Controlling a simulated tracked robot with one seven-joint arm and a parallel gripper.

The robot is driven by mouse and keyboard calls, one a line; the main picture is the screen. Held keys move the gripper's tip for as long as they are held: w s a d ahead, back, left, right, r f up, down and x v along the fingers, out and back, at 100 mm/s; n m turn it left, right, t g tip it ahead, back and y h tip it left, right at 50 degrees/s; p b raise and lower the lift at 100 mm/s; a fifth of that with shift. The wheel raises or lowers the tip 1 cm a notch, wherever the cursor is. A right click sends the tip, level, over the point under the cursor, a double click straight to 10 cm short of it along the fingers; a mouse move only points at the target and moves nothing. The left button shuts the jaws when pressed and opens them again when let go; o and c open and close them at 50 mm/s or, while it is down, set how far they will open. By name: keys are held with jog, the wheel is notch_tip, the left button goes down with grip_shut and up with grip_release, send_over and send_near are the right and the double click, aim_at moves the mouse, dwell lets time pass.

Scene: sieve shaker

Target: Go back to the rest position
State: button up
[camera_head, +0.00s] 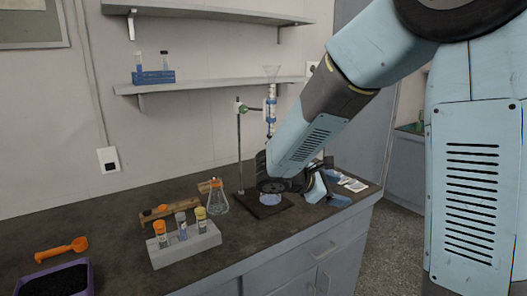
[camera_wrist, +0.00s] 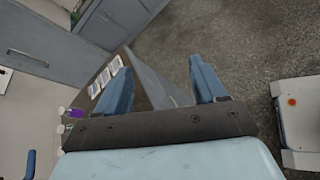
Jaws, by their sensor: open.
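My gripper (camera_wrist: 160,85) is open, its two blue fingers apart with nothing between them in the wrist view. In the head view my arm reaches down from the upper right over the bench, and the gripper end (camera_head: 328,196) is near the right end of the dark bench top (camera_head: 110,255). The arm hides part of the bench and of the stand behind it.
A ring stand (camera_head: 239,150) with a blue-marked column (camera_head: 271,105) stands close behind my arm. A flask (camera_head: 217,197), a grey rack (camera_head: 187,246) of capped vials, an orange scoop (camera_head: 62,250) and a purple tray (camera_head: 55,280) are left. Open floor (camera_head: 392,240) lies right.

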jog(key=s+d+r+m+y, duration=0.2)
jog(key=s+r+m+y, duration=0.2)
jog(key=s+m+y, duration=0.2)
jog(key=s+d+r+m+y, duration=0.2)
jog(key=s+r+m+y, duration=0.2)
jog(key=s+m, duration=0.7)
jog(key=shift+s+d+r+t+y, duration=0.2)
jog(key=shift+s+t+y, duration=0.2)
jog(key=shift+s+y, duration=0.9)
jog(key=shift+s+h, duration=0.25)
jog(key=shift+h, duration=0.05)
